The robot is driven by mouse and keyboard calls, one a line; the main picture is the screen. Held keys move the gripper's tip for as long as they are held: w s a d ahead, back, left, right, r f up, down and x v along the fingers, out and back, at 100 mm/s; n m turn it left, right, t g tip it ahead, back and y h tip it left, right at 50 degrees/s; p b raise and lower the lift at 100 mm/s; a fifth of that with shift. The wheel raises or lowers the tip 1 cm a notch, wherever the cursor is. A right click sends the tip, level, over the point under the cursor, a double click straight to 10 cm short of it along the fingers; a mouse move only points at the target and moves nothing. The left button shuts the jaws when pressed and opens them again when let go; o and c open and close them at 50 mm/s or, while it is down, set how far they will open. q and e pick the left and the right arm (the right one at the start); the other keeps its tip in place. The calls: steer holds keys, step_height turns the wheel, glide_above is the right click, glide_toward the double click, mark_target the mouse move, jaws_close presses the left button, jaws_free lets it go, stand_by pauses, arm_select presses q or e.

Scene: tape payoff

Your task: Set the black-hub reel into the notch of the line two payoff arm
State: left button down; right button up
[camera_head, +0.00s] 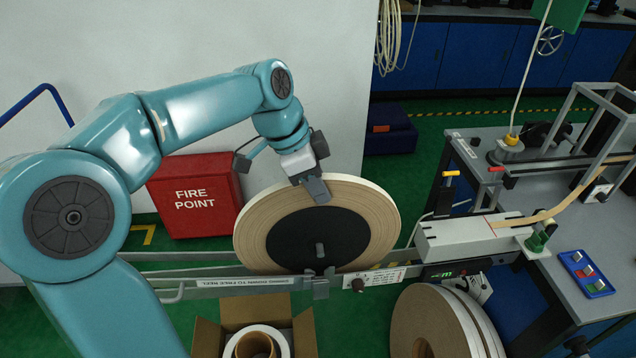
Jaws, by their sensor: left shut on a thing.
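The black-hub reel (261,228) stands upright, a wide disc of cream tape around a black hub (300,238) with a grey stub at its centre. My left gripper (316,187) is shut on the reel at its upper part, one finger lying over the front face. The payoff arm (222,291) is a pair of long grey rails running left to right below the reel's centre. A small grey bracket (320,288) sits on the front rail just under the reel. The reel's lower edge meets the front rail; whether it rests there I cannot tell. My right gripper is not in view.
A white block (455,238) joins the payoff arm at the right, by a grey bench (570,235) with a blue tray (586,273). Large reels (440,325) stand below right, and an open carton (243,312) below. A red fire point box (195,197) is behind.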

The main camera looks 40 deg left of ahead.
mark_target(318, 220)
arm_select(q)
steer(key=shift+f+b, duration=2.2)
steer(key=shift+f, duration=0.35)
steer(key=shift+f+b, duration=1.15)
steer(key=shift+f, duration=0.05)
steer(key=shift+f+b, duration=0.4)
steer(key=shift+f, duration=0.05)
steer(key=shift+f+b, duration=0.3)
steer(key=shift+f, duration=0.25)
